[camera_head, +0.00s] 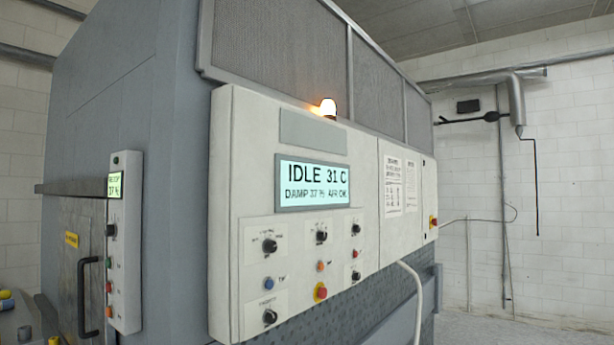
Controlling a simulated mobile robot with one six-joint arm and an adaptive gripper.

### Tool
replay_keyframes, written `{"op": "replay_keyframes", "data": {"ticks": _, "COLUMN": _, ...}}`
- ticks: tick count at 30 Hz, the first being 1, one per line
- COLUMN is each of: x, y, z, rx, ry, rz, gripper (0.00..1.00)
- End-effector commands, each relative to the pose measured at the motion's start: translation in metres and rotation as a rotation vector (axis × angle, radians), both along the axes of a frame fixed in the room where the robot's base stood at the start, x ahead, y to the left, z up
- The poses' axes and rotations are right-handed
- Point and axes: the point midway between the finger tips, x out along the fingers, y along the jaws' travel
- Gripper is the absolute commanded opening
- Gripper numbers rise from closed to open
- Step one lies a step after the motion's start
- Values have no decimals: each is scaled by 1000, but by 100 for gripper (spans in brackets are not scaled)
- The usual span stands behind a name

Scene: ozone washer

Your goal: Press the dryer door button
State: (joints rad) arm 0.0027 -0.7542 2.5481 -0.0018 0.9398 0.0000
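A large grey machine carries a white control panel (233,190) with a lit display (312,183) reading "IDLE 31 C", "DAMP 37 %", "AIR OK". On the left, a narrow white panel (125,240) has a small green display (115,185), a black knob (111,230) and small green and red buttons (109,287). I cannot tell which is the dryer door button; the labels are too small. My gripper is not in view.
A door with a black handle (88,297) and yellow label is left of the narrow panel. An amber lamp (328,107) glows on top. Another red button (433,222) is at the far right end. A white hose (413,300) hangs below. Floor at right is clear.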

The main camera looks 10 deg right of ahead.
Motion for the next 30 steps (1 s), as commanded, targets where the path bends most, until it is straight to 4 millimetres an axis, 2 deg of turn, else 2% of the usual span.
{"op": "replay_keyframes", "data": {"ticks": 15, "x": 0, "y": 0, "z": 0, "rx": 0, "ry": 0, "rz": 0, "gripper": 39}}
{"op": "replay_keyframes", "data": {"ticks": 30, "x": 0, "y": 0, "z": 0, "rx": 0, "ry": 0, "rz": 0, "gripper": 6}}
